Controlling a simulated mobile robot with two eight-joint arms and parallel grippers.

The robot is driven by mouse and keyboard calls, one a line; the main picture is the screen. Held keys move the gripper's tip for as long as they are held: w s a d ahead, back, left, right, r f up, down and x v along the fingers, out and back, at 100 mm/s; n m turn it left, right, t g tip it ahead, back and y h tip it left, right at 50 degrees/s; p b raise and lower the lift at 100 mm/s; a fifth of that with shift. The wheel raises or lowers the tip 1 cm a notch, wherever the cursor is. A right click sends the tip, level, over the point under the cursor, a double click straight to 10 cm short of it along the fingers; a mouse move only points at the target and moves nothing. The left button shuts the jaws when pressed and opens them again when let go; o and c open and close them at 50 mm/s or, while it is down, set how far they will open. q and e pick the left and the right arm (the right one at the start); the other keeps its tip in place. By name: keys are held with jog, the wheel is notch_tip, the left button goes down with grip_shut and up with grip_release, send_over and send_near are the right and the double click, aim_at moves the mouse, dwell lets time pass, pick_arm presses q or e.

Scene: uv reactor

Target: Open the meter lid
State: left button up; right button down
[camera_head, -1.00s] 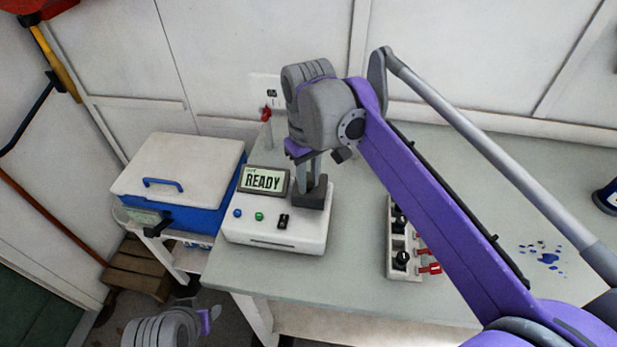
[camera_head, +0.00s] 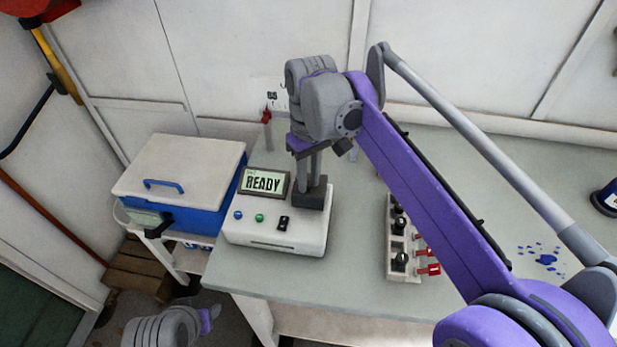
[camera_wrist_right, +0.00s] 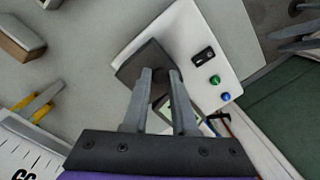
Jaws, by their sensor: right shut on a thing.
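The meter (camera_head: 275,232) is a white box with a tilted READY screen (camera_head: 263,183), on the left part of the bench. Its dark grey lid (camera_head: 311,197) lies flat on the right side of its top and looks closed. My right gripper (camera_head: 313,178) points down over the lid, shut on a small knob on it. In the right wrist view, the fingertips (camera_wrist_right: 160,75) close around this dark knob above the lid (camera_wrist_right: 135,62). My left gripper (camera_head: 207,318) is low at the bottom left, away from the meter; its jaws are not clear.
A blue cooler box (camera_head: 205,211) with a white lid stands left of the meter. A switch panel (camera_head: 402,268) with black knobs and red levers lies to the right. The bench (camera_head: 345,285) is clear between them. A red-topped item (camera_head: 266,118) stands behind.

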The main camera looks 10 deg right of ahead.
jog(key=w+g+p, duration=0.1)
jog(key=w+r+g+y+p, duration=0.1)
jog(key=shift+w+d+r+g, duration=0.2)
jog(key=shift+d+g, duration=0.1)
jog(key=shift+d, duration=0.1)
pick_arm(q)
jog(key=shift+w+r+p, duration=0.3)
jog(key=shift+r, duration=0.55)
jog(key=shift+w+r+p, duration=0.25)
jog(key=shift+r, duration=0.65)
jog(key=shift+w+r+p, duration=0.3)
jog(key=shift+r, duration=0.55)
pick_arm(e)
jog(key=shift+w+d+g+y, duration=0.25)
jog(key=shift+w+g, duration=0.35)
jog(key=shift+g, duration=0.2)
jog(key=shift+w+d+g+y, duration=0.1)
jog(key=shift+w+g+y, duration=0.15)
jog(key=shift+w+g, duration=0.45)
pick_arm(q)
jog(key=shift+c, duration=0.2)
